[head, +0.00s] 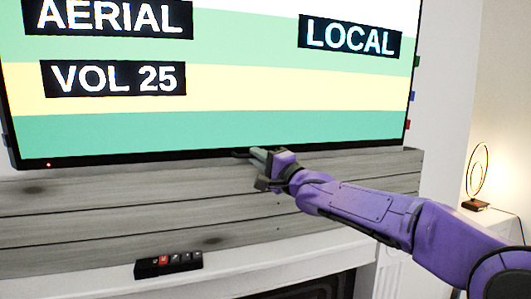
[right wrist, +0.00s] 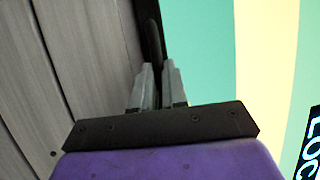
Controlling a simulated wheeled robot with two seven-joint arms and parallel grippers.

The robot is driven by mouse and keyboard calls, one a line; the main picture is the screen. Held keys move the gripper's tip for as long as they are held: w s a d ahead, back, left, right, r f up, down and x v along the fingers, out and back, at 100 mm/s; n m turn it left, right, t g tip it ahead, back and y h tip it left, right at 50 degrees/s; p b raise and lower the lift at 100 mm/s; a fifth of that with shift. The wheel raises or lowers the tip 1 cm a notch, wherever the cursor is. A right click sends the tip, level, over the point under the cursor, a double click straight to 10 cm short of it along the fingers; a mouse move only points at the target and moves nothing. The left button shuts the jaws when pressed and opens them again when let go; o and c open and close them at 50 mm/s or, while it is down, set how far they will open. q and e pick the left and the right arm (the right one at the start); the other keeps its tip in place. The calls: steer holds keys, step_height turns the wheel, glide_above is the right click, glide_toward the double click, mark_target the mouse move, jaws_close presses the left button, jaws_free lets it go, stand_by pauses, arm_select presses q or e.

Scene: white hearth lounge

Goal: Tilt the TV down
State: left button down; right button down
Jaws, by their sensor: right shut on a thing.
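The TV (head: 240,75) is a wide, thin black-framed screen on the wall, lit with green, yellow and white bands and lettering. It also fills the right side of the right wrist view (right wrist: 210,50). A small dark handle (head: 240,154) shows at the middle of its lower edge. My right gripper (head: 261,156) reaches in from the right and is shut on this handle. In the right wrist view its two grey fingers (right wrist: 158,72) close around the dark handle (right wrist: 152,40), hiding part of it. My left gripper is not in view.
Grey wooden planks (head: 110,220) lie just below and behind the TV's lower edge. A small black box with a red mark (head: 168,265) is below, on the white mantel. A lit ring lamp (head: 477,180) stands at the far right.

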steer(key=shift+w+f, duration=0.15)
steer(key=shift+w, duration=0.1)
steer(key=c, duration=1.2)
jaws_free()
steer(key=shift+s+d, duration=0.1)
steer(key=b+v, duration=0.4)
steer(key=v, duration=0.6)
steer(key=shift+s+d+f, duration=0.1)
steer(key=shift+s, duration=0.1)
